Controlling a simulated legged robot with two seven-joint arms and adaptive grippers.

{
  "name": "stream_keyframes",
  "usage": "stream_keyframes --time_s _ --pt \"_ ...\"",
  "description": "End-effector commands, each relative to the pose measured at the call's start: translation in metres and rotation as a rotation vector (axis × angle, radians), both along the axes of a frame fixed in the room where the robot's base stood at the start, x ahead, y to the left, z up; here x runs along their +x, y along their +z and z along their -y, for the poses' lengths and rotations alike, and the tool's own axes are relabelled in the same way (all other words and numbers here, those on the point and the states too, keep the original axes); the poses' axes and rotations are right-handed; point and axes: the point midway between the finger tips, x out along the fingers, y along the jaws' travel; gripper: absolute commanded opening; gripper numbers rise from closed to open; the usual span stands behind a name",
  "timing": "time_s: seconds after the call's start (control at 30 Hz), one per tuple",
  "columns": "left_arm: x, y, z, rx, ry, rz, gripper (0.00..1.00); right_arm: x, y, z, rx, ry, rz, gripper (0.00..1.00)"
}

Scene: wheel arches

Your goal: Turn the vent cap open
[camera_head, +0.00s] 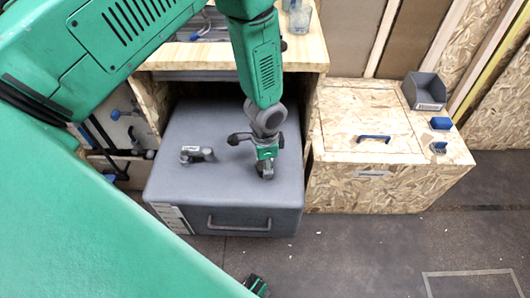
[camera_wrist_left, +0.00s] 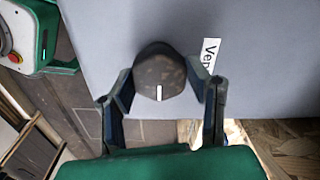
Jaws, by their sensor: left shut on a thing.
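The vent cap (camera_wrist_left: 160,76) is a dark round knob with a white line on it. The line points toward the bottom of the left wrist view. It sits on the grey top of a large box (camera_head: 190,120), next to a white label (camera_wrist_left: 210,56) whose visible letters read "Ve" and part of another. My left gripper (camera_head: 266,172) reaches down onto the box top and hides the cap in the head view. In the left wrist view its two fingers (camera_wrist_left: 162,92) are shut on the cap from both sides.
A grey handle-like fitting (camera_head: 197,154) stands on the box top left of the gripper. A wooden shelf (camera_head: 210,56) overhangs the back of the box. A wooden chest (camera_head: 345,175) with a blue handle and a grey bin (camera_head: 425,90) stands at right.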

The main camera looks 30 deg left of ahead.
Motion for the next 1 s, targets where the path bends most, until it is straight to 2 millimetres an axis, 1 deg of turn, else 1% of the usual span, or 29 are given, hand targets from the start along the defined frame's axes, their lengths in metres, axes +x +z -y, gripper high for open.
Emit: stream_keyframes --time_s 0.03,0.53,0.57,0.6,0.87,1.0 --pt "0.0028 0.0001 0.0038 -0.007 -0.010 0.008 0.15 0.0000 0.0006 0.0000 0.000 0.000 0.000 0.40" --pt "0.0027 -0.0002 0.0046 -0.007 -0.026 0.008 0.15 -0.0001 0.0010 0.0000 0.000 0.000 0.000 0.40" --pt "0.0027 -0.0002 0.0046 -0.007 -0.026 0.008 0.54 -0.0001 0.0010 0.0000 0.000 0.000 0.000 0.40" --pt "0.0026 -0.0001 0.0046 -0.007 -0.025 0.008 0.65 -0.0001 0.0010 0.0000 0.000 0.000 0.000 0.40" --pt "0.0003 0.0004 0.0019 -0.004 -0.023 0.005 0.65 0.0000 0.0012 0.0000 0.000 0.000 0.000 0.40" --pt "0.0006 0.0068 0.0015 -0.003 -0.022 0.004 0.65 -0.0023 0.0019 0.0000 0.000 0.000 0.002 0.40"
